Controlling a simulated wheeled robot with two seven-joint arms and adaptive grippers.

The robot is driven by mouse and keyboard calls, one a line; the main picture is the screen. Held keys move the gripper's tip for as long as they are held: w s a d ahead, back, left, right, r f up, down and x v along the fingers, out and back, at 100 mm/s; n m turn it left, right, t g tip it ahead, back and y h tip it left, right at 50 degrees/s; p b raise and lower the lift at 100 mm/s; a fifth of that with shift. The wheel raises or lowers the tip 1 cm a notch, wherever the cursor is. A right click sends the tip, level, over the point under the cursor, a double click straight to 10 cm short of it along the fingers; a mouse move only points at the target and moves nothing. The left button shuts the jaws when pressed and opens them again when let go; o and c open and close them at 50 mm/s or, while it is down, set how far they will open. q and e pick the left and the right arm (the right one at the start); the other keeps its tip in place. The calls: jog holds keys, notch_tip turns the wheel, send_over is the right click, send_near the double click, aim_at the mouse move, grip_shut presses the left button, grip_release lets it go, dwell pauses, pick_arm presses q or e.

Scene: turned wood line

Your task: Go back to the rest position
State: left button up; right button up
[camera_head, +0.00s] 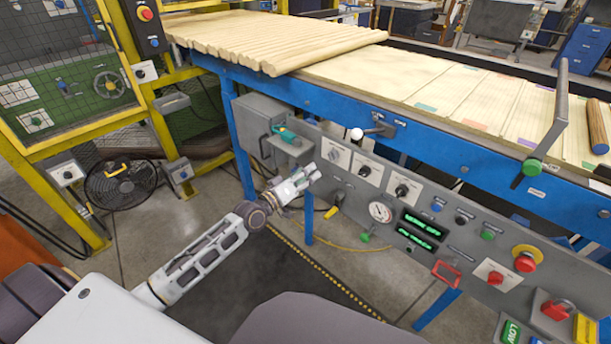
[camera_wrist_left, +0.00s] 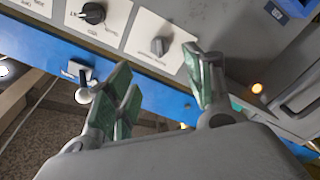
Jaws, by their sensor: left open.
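My left arm (camera_head: 205,255) reaches from the lower left toward the grey control panel (camera_head: 345,195). My left gripper (camera_head: 312,174) is open and empty, in front of the panel's left end, near the rotary switches. In the left wrist view its green-padded fingers (camera_wrist_left: 165,92) stand apart with nothing between them. A black rotary knob (camera_wrist_left: 92,13) and a grey rotary knob (camera_wrist_left: 160,46) on white plates lie beyond the fingers. I cannot tell whether any fingertip touches the panel. My right gripper is not in view.
A blue-framed conveyor (camera_head: 440,140) carries turned wood rods (camera_head: 270,38) behind the panel. A white-knobbed lever (camera_head: 357,134) and a red emergency button (camera_head: 526,259) stick out. A yellow-framed guard (camera_head: 60,150) and a black fan (camera_head: 120,182) stand left. Floor below the arm is open.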

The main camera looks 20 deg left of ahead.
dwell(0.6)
pick_arm(q)
jog(key=s+a+f+m+g+y, duration=0.1)
jog(key=s+f+m+g+y, duration=0.3)
jog(key=f, duration=0.5)
jog(key=s+a+f+m+g+y, duration=0.2)
jog(key=s+f+m+g, duration=0.4)
jog(key=f, duration=0.4)
jog(key=s+d+f+n+g, duration=0.1)
jog(key=s+d+f, duration=0.2)
jog(key=s, duration=0.4)
jog(key=s+d+f+g, duration=0.2)
jog(key=s+f, duration=0.3)
jog(key=s, duration=0.3)
jog(key=s+d+f+n+g+p, duration=0.1)
jog(key=s+d+f+g, duration=0.1)
jog(key=s+d+f, duration=0.2)
jog(key=s+d, duration=0.1)
jog(key=s, duration=0.2)
jog(key=shift+s+n+h, duration=0.2)
jog(key=shift+n+h, duration=0.1)
jog(key=shift+h, duration=0.1)
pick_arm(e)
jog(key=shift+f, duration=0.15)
pick_arm(q)
jog(key=shift+f+p, duration=0.1)
jog(key=shift+p, duration=0.2)
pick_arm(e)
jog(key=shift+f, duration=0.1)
